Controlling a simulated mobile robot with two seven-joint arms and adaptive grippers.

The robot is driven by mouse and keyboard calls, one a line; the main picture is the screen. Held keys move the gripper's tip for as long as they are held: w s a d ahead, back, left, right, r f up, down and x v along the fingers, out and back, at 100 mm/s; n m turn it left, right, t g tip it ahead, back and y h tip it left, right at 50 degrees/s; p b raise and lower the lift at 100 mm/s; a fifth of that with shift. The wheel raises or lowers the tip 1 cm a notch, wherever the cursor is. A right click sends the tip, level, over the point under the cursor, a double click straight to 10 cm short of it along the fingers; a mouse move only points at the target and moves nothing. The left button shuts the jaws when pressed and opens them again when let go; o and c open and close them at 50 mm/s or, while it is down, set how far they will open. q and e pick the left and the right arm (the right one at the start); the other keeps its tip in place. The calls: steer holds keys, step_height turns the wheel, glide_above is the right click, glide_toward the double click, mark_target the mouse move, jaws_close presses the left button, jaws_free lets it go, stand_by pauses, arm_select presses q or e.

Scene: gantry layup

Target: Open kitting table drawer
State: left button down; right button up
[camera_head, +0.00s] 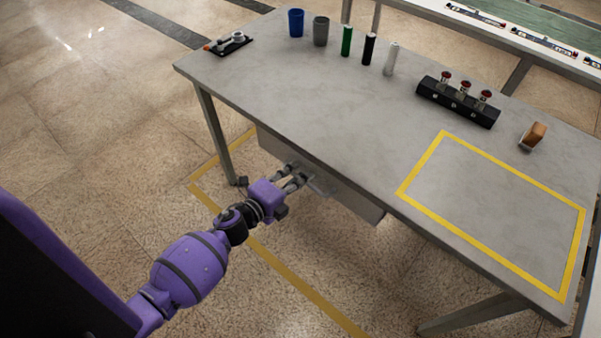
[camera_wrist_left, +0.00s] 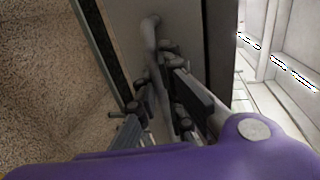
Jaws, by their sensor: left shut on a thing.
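The kitting table (camera_head: 290,95) has a grey top and a drawer (camera_head: 350,202) under its near edge. The drawer front carries a bar handle (camera_head: 321,187). My left gripper (camera_head: 297,178) is at the drawer front, shut on the handle. In the left wrist view the handle (camera_wrist_left: 152,45) runs down between the fingers of my left gripper (camera_wrist_left: 160,105), which hide its lower part. The drawer looks closed or nearly so; its top edge lies under the tabletop. My right gripper is in neither view.
On the table stand a blue cup (camera_head: 296,22), a grey cup (camera_head: 320,31), several cylinders, a black rack (camera_head: 457,102) with red-topped items and an orange-brown block (camera_head: 534,135). Yellow tape (camera_head: 420,165) marks a bare area. The floor before the drawer is clear.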

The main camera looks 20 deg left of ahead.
arm_select(q)
steer(key=f+b+v, duration=0.1)
steer(key=f+v, duration=0.2)
steer(key=v, duration=1)
steer(key=s+f+b+v, duration=0.1)
steer(key=f+v, duration=0.1)
steer(key=v, duration=1.2)
steer(key=shift+s+a+f, duration=0.2)
steer(key=shift+s+f, duration=0.05)
steer(key=shift+f, duration=0.1)
steer(key=c, duration=2.1)
jaws_free()
steer(key=v, duration=1.2)
